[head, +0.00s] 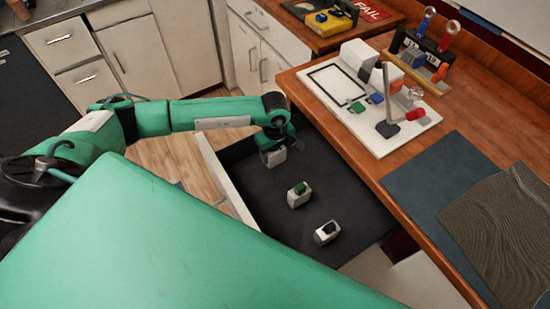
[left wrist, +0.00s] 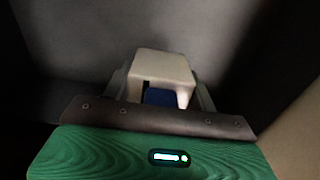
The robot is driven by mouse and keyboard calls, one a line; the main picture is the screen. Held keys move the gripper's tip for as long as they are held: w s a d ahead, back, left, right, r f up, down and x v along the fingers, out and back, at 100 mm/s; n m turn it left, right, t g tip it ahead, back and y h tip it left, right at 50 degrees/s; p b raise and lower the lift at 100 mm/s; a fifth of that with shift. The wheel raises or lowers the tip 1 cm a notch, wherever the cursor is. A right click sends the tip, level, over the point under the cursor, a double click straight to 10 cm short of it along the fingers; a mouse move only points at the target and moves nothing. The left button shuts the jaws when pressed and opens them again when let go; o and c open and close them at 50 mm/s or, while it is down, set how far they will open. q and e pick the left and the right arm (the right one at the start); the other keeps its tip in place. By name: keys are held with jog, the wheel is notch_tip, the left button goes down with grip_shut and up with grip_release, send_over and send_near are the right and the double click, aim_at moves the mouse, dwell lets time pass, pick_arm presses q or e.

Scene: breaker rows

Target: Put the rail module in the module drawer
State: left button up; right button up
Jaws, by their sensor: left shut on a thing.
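My left gripper (head: 273,155) is low at the back end of the open module drawer (head: 260,195). It is shut on a white rail module (head: 277,157). The left wrist view shows this module (left wrist: 163,68) between the fingers, with a dark blue part on it. I cannot tell whether it touches the drawer floor. Two other white modules stand apart in the drawer, one with a green part (head: 299,196) and one with a black part (head: 327,232). My right gripper is not in view.
The wooden worktop (head: 340,125) edges the drawer on the right. On it are a white board (head: 420,125) with several parts, a dark mat (head: 415,180) and a grey patterned mat (head: 505,230). White cabinets (head: 130,55) stand behind. Dark drawer floor lies bare around the modules.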

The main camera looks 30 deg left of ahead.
aim_at(275, 160)
pick_arm(q)
notch_tip(275, 160, down, 4)
jog(key=shift+f, duration=0.1)
jog(key=shift+f, duration=0.15)
jog(key=o, duration=1)
jog(key=shift+o, duration=0.2)
